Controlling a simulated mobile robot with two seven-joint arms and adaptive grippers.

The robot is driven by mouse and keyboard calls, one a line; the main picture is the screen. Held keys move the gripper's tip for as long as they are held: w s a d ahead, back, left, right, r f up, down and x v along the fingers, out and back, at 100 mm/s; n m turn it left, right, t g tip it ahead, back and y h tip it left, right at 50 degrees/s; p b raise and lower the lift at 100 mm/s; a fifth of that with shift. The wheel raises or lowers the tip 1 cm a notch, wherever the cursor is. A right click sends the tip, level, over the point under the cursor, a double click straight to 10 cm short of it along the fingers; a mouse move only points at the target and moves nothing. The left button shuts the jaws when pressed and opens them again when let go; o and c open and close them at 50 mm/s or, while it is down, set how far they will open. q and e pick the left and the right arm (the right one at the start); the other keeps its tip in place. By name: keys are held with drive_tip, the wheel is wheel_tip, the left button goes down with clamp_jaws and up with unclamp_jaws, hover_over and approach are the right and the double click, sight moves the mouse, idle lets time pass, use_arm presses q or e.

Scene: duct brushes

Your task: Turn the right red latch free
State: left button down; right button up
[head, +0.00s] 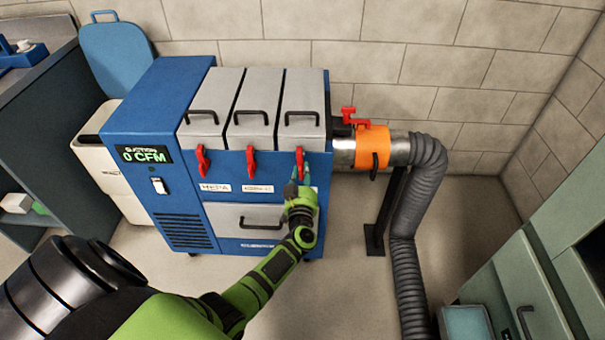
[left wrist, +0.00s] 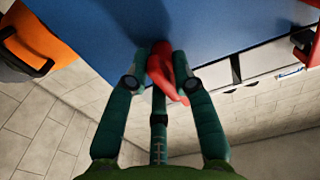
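The blue machine (head: 180,115) has three red latches on its front, one below each grey lid. The right red latch (head: 299,157) stands roughly upright in the head view, below the right lid (head: 303,95). My left gripper (head: 300,178) reaches it from below and covers its lower part. In the left wrist view the red latch (left wrist: 163,68) sits between the two dark green fingers of my left gripper (left wrist: 162,62). The fingertips appear to touch it on both sides. My right gripper is not in view.
The middle latch (head: 251,162) and left latch (head: 202,160) are close by on the left. A drawer handle (head: 261,223) lies below. An orange collar (head: 371,148) with a red lever and grey hose (head: 425,190) stand at right. Green cabinets (head: 530,285) stand at lower right.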

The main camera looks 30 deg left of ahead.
use_arm(q)
drive_tip(key=shift+n, duration=1.3)
drive_tip(key=n, duration=0.3)
drive_tip(key=shift+n, duration=0.3)
drive_tip(key=n+b, duration=0.1)
drive_tip(key=n, duration=0.4)
drive_tip(key=shift+s+b, duration=0.1)
drive_tip(key=shift+b, duration=0.2)
drive_tip(key=shift+n, duration=0.7)
drive_tip(key=shift+a+n+b, duration=0.1)
drive_tip(key=shift+n+b, duration=0.3)
drive_tip(key=shift+n, duration=0.4)
drive_tip(key=n, duration=0.2)
drive_tip(key=shift+n+b, duration=0.3)
drive_tip(key=shift+b, duration=0.05)
drive_tip(key=shift+n, duration=0.4)
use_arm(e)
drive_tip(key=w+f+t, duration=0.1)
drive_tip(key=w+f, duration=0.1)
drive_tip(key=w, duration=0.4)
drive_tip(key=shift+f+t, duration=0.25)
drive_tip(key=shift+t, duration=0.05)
